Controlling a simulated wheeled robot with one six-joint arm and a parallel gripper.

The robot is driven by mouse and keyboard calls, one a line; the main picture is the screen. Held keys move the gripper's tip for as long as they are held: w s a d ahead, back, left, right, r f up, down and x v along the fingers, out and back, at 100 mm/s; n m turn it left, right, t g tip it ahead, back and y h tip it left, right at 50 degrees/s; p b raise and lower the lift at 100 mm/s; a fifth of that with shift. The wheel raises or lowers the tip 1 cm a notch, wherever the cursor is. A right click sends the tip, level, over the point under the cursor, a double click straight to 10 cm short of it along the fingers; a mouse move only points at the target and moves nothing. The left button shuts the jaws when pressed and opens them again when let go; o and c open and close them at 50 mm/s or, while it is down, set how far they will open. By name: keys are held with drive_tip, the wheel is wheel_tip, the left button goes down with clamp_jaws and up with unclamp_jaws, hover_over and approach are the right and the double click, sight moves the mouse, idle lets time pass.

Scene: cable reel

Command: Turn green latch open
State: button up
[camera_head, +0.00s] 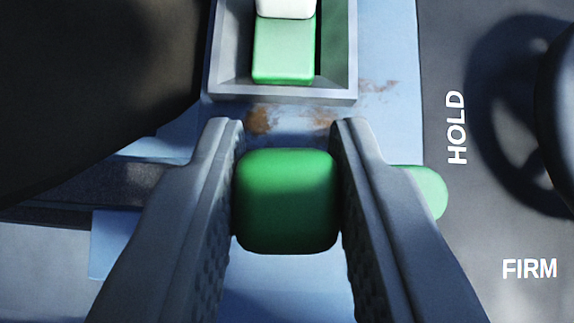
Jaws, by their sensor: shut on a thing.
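A dark green rounded block, the grip of the green latch (287,200), is in the middle of the view. My gripper (287,170) has a finger on each side of it, touching its left and right faces, and is shut on it. A lighter green rounded end (428,192) sticks out to the right from behind the right finger. It looks like part of the same latch, but the finger hides the join. The latch's pivot is hidden.
A grey frame (283,95) above holds a light green slider (284,50) with a white top. The blue plate (390,60) has rusty scuffs. The dark panel at right reads HOLD (456,128) and FIRM (529,269). A dark round part (560,100) stands at right; a large dark shape (90,80) fills the upper left.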

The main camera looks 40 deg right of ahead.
drive_tip(key=shift+m, duration=0.4)
drive_tip(key=o, duration=1)
drive_tip(key=v, duration=1.7)
drive_tip(key=shift+w+a+r, duration=0.15)
drive_tip(key=shift+a, duration=0.3)
